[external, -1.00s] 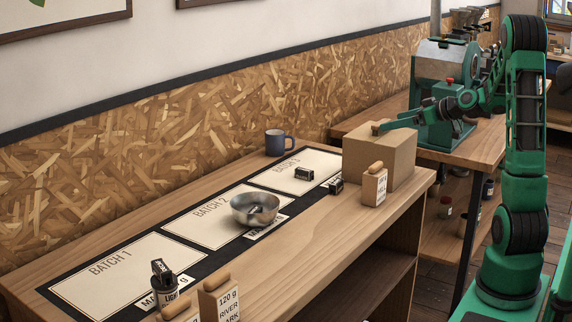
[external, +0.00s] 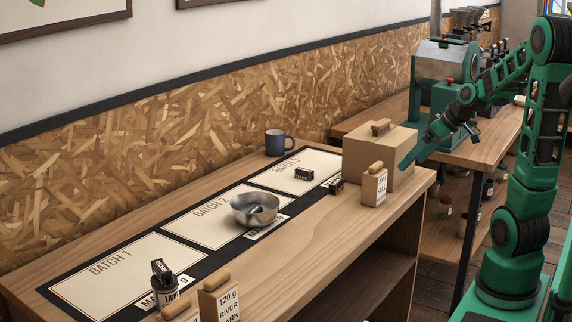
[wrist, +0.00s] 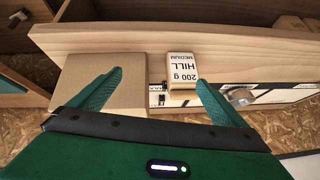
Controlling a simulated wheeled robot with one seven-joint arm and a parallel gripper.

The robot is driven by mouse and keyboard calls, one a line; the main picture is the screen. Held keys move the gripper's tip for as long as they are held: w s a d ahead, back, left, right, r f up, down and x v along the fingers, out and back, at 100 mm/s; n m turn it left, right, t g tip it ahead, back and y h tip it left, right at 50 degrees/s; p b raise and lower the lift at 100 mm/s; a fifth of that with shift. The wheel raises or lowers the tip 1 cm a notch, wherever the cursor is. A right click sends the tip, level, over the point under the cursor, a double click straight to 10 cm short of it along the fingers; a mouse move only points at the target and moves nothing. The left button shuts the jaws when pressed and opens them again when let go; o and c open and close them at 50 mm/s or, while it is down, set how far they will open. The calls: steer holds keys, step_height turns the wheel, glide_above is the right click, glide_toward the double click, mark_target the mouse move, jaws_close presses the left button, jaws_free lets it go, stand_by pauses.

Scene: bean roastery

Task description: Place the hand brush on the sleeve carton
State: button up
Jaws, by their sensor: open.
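My gripper (external: 408,163) is open and empty, at the carton's right front side, apart from the brush. In the wrist view, my open gripper (wrist: 155,85) has part of the carton (wrist: 130,72) in sight by its left finger. The brush is not clearly visible in that view.
A metal bowl (external: 255,208), a blue mug (external: 279,142) and batch mats (external: 215,213) lie further left. A green roaster (external: 440,100) stands behind.

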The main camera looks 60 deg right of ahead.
steer(key=s+a+f+m+g, duration=0.1)
steer(key=s+a+m+g, duration=0.1)
steer(key=s, duration=0.8)
steer(key=s+a+f+m+g, duration=0.2)
steer(key=s+a+g, duration=0.3)
steer(key=s, duration=0.5)
steer(key=shift+s+a+m+h, duration=0.3)
steer(key=shift+a+m, duration=0.3)
steer(key=shift+a, duration=0.2)
